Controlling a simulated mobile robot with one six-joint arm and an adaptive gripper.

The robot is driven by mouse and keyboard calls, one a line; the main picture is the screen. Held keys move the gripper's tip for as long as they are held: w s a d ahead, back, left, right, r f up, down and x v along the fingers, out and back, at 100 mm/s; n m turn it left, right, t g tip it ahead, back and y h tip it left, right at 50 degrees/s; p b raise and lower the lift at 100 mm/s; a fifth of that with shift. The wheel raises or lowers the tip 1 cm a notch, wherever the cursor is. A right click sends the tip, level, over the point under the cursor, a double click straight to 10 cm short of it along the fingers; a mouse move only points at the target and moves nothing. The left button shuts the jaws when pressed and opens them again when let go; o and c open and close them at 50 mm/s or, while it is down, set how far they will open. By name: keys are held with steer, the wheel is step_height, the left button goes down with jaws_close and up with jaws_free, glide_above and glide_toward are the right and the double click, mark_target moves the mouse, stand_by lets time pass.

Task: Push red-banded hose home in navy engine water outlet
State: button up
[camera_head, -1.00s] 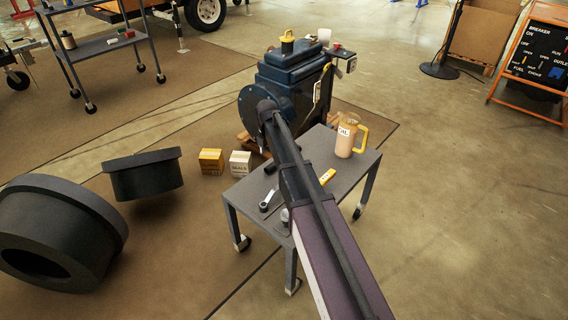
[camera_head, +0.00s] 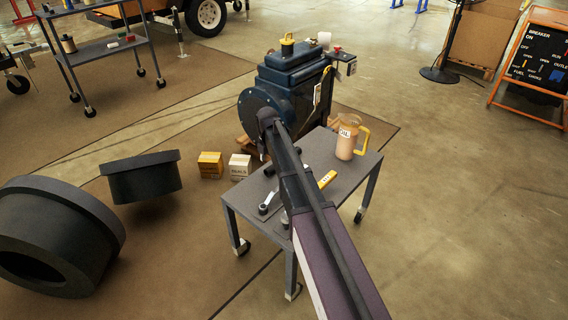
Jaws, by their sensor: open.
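The navy engine (camera_head: 290,78) stands beyond the grey cart, with a round flange plate (camera_head: 257,106) on its near left side. My arm reaches up from the lower right, and its far end lies in front of the flange. My gripper (camera_head: 262,150) shows as a small dark shape hanging under the arm's end; it is open, but its fingers are mostly hidden. I cannot make out the red-banded hose or the water outlet, or whether anything is between the fingers.
The grey cart (camera_head: 240,203) carries a yellow-handled oil jug (camera_head: 346,142), a yellow tool (camera_head: 327,179) and a wrench (camera_head: 268,202). A yellow box (camera_head: 210,165) and a white box (camera_head: 240,167) sit on the floor left of it.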

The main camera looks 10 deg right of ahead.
mark_target(270, 168)
steer(key=shift+s+d+f+b, duration=0.1)
steer(key=shift+f+b, duration=1.6)
steer(key=shift+f, duration=0.25)
jaws_close()
